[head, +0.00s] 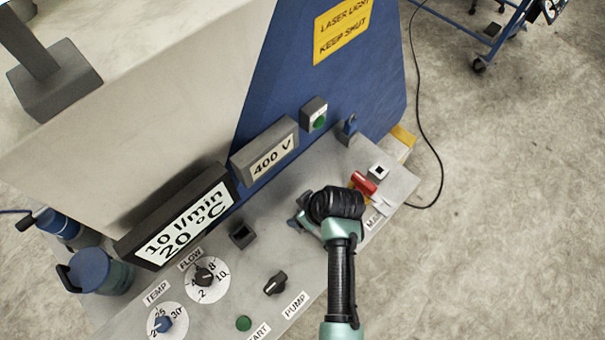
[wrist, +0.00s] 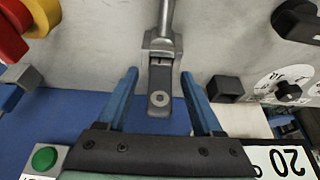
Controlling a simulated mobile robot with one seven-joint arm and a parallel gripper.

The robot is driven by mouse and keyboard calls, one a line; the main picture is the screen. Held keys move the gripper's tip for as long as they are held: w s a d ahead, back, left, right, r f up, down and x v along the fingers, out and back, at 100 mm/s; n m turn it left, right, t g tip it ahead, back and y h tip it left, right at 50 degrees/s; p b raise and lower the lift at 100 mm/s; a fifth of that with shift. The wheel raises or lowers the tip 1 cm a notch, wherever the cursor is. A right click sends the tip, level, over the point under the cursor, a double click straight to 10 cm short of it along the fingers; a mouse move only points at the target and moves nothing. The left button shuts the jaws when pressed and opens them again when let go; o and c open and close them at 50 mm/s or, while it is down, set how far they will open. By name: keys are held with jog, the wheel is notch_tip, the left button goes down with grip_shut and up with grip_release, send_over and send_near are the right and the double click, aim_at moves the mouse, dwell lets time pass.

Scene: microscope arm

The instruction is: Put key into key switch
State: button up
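A grey metal piece (wrist: 160,88) with a round hole in its head and a thin shaft, which looks like the key, shows in the wrist view. It sits between the two blue fingers of my gripper (wrist: 159,76), with a gap visible on both sides. In the head view my gripper (head: 303,213) is low over the panel, and the wrist hides most of the key. A dark square socket (head: 243,235), possibly the key switch, is left of my gripper. It also shows right of the fingers in the wrist view (wrist: 225,88).
Displays (head: 190,220) and the tall blue housing (head: 350,85) rise behind. Blue canisters stand at the left.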

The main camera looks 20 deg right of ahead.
jog(key=b+v, duration=0.1)
jog(key=v, duration=1.2)
jog(key=shift+b, duration=0.35)
jog(key=shift+w, duration=0.15)
